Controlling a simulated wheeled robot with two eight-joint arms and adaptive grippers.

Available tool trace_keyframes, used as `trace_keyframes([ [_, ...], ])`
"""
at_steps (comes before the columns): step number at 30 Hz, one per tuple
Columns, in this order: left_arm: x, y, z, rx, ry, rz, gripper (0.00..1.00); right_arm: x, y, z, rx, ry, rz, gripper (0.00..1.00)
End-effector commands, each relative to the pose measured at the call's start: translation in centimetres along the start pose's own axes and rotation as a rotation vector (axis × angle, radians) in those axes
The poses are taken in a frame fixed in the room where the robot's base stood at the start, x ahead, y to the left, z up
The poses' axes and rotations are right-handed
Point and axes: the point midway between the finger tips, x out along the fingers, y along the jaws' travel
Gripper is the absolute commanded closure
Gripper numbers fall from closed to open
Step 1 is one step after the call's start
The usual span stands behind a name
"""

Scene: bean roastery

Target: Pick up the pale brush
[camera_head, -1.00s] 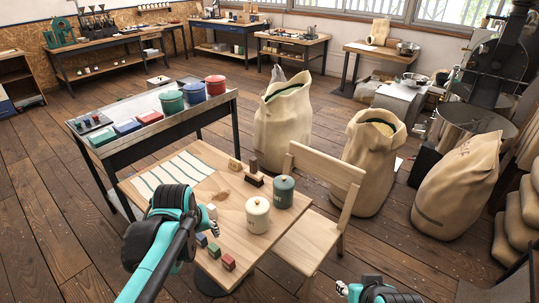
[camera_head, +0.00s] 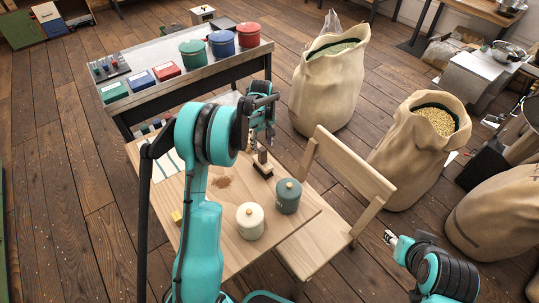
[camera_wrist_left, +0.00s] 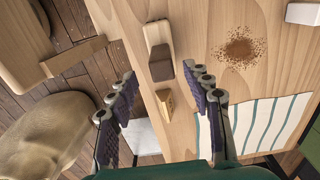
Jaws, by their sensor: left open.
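My left gripper (camera_head: 262,135) points down over the far side of the wooden table, open and empty. In the left wrist view its fingers (camera_wrist_left: 161,95) stand apart above a small light wooden piece with dark marks (camera_wrist_left: 165,103). Just beyond is a pale block with dark brown parts (camera_wrist_left: 157,33); in the head view a brown upright piece on a dark base (camera_head: 263,168) stands under the gripper. A whitish block (camera_wrist_left: 303,14) is cut off at the wrist view's corner. I cannot tell which is the pale brush. My right gripper (camera_head: 391,238) hangs right of the chair, its jaws unclear.
A cream canister (camera_head: 250,221) and a grey-green canister (camera_head: 288,196) stand near the table's right side. Brown grounds (camera_wrist_left: 240,47) lie beside a striped cloth (camera_wrist_left: 262,122). A wooden chair (camera_head: 350,165) adjoins the table. A bench with pots (camera_head: 222,43) and sacks stand behind.

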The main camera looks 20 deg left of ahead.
Motion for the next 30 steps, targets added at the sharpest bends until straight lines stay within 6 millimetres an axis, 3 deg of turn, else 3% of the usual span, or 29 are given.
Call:
trace_keyframes([
  [15,6.7,-0.1,0.1,0.002,0.001,0.001,0.5,2.1,0.0,1.5,0.0,0.0,0.0,0.6],
  [23,7.1,-0.1,0.1,0.002,0.001,0.001,0.5,2.0,0.0,1.4,0.0,0.0,0.0,0.6],
  [29,7.1,-0.1,0.1,0.002,0.001,0.001,0.97,2.0,0.0,1.4,0.0,0.0,0.0,0.6],
  [30,7.1,-0.1,0.1,0.002,0.001,0.001,1.0,2.0,0.0,1.4,0.0,0.0,0.0,0.6],
])
